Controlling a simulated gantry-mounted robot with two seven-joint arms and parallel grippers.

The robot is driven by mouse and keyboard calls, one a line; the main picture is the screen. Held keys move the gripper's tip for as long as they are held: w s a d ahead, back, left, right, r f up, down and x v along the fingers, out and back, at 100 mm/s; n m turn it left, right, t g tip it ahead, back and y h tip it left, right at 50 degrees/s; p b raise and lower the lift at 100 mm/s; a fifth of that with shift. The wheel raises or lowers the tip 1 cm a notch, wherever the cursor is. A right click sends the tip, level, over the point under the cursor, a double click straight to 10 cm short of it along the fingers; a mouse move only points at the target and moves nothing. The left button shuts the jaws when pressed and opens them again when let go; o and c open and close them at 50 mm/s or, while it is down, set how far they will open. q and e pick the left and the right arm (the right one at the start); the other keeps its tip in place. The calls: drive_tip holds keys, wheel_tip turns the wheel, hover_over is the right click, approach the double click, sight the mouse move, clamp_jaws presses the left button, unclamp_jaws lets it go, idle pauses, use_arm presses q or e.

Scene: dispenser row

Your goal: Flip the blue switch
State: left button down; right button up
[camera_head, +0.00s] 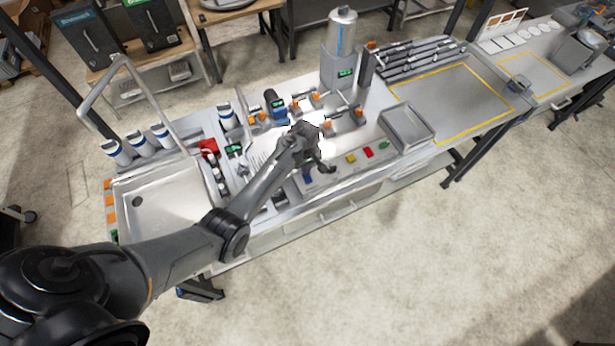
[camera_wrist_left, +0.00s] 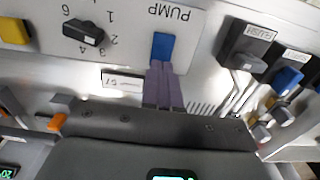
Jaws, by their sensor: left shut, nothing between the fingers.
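The blue switch (camera_wrist_left: 163,46) sits on a light panel beside the upside-down word PUMP in the left wrist view. It also shows at the front of the bench in the head view (camera_head: 307,178). My left gripper (camera_wrist_left: 160,68) is shut and empty, its purple-grey fingers together. The fingertips overlap the switch's lower edge in the wrist view; I cannot tell whether they touch it. In the head view my left gripper (camera_head: 307,165) is just behind the switch. My right gripper is not in view.
A black numbered dial (camera_wrist_left: 83,32) and a yellow button (camera_wrist_left: 14,31) are beside the switch. A dark FLUSH unit (camera_wrist_left: 246,44) is on its other side. A red button (camera_head: 368,152), a green button (camera_head: 384,144) and a grey tray (camera_head: 407,128) lie farther right.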

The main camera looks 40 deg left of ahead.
use_arm(q)
drive_tip(key=shift+f, duration=0.3)
drive_tip(key=shift+f+b, duration=0.6)
drive_tip(key=shift+f, duration=0.05)
idle(0.6)
drive_tip(key=shift+r, duration=0.1)
wheel_tip(320, 180, up, 3)
drive_tip(key=p, duration=0.3)
drive_tip(key=shift+r+p, duration=0.15)
drive_tip(key=shift+p, duration=0.25)
wheel_tip(320, 180, up, 4)
drive_tip(key=p, duration=0.4)
drive_tip(key=shift+f, duration=0.2)
